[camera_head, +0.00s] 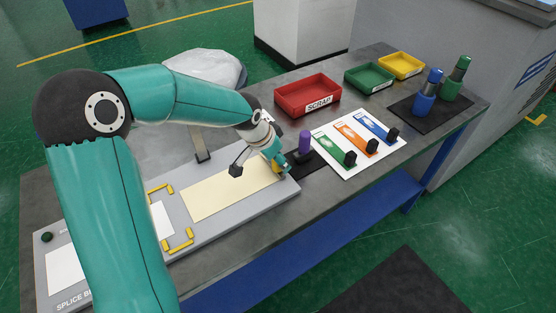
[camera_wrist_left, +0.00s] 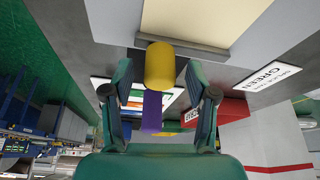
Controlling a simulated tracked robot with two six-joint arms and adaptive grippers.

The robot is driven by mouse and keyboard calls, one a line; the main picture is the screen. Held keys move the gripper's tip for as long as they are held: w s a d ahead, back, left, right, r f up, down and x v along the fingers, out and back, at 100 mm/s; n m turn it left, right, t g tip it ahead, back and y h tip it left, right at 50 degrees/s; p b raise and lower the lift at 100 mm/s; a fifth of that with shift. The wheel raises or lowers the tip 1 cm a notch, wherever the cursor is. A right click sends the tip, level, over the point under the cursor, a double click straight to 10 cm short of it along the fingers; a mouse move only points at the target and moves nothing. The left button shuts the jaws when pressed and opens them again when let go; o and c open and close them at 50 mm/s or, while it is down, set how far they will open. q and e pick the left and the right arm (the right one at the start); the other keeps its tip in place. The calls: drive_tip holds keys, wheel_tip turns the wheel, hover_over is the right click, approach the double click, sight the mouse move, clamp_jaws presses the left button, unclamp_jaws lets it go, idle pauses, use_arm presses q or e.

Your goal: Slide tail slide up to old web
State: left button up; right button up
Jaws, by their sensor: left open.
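A cream sheet (camera_head: 228,190), which looks like the tail slide, lies on the right part of the grey splice board (camera_head: 205,234). A yellow cylindrical knob (camera_head: 276,166) stands at its right end. A white strip (camera_head: 161,218), likely the old web, lies to its left between yellow brackets. A gap of grey board separates the two. My left gripper (camera_head: 262,167) is low over the sheet's right end. In the left wrist view its fingers are open on either side of the yellow knob (camera_wrist_left: 160,66), with gaps visible. My right gripper is out of view.
A purple-handled tool (camera_head: 304,142) stands on a dark mat just right of the board. A white card (camera_head: 358,145) with green, orange and blue strips lies farther right. A red scrap tray (camera_head: 307,95) is behind. Blue and green bottles (camera_head: 426,95) stand far right.

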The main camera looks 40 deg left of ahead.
use_arm(q)
drive_tip(key=shift+x, duration=0.8)
drive_tip(key=shift+c, duration=0.4)
clamp_jaws()
